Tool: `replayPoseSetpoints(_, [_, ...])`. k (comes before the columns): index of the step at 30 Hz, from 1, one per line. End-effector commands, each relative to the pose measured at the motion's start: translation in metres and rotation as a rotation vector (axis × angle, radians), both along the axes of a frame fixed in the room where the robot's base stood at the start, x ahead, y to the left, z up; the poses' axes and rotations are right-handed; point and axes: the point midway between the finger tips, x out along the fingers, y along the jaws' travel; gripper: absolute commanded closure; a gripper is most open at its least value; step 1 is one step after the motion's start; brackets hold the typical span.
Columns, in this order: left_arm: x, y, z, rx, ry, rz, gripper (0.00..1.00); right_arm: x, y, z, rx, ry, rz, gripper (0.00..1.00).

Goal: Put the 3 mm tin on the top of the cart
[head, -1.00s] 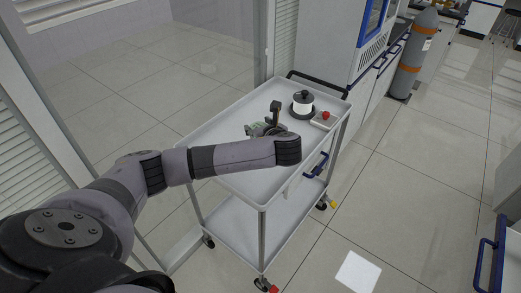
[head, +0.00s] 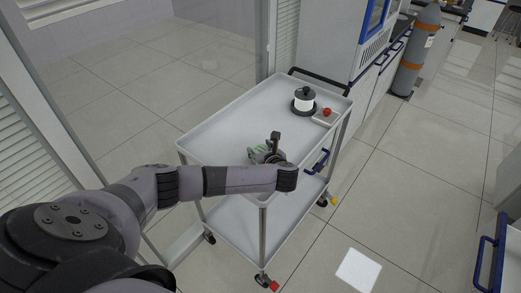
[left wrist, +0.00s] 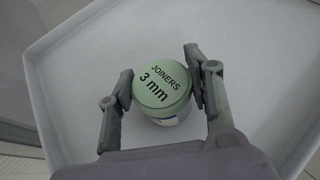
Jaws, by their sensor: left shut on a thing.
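The 3 mm tin (left wrist: 162,90) is a small round tin with a green lid marked "JOINERS 3 mm". My left gripper (left wrist: 161,88) is shut on it, one finger on each side. In the head view the left gripper (head: 266,152) is over the near half of the top of the cart (head: 222,130), and only a bit of the green tin (head: 258,149) shows beside the fingers. The white tray top lies under the tin in the left wrist view; whether the tin touches it I cannot tell. My right gripper is out of view.
A white spool with black ends (head: 304,101) and a small box with a red button (head: 325,116) stand at the cart's far end. The tray has a raised rim. Its left part is clear. A gas cylinder (head: 418,50) stands beyond, at the right.

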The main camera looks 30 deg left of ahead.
Motion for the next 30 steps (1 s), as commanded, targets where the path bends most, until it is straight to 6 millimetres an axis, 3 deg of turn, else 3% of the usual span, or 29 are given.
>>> replayPoseSetpoints(2, [0.0, 0.0, -0.001, 0.0, 0.0, 0.0, 0.81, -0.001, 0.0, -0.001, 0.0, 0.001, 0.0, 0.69])
replayPoseSetpoints(3, [0.0, 0.0, -0.002, 0.0, 0.0, 0.0, 0.53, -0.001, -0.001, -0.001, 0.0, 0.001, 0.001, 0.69])
replayPoseSetpoints(12, [0.0, 0.0, -0.001, 0.0, 0.0, 0.0, 0.33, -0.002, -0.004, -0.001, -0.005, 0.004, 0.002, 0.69])
replayPoseSetpoints(22, [0.0, 0.0, 0.002, 0.001, -0.001, 0.0, 0.33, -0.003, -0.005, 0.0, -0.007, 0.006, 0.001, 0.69])
replayPoseSetpoints(30, [-0.021, -0.028, 0.016, -0.003, -0.001, -0.004, 0.33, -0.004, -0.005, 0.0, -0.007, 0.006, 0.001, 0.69])
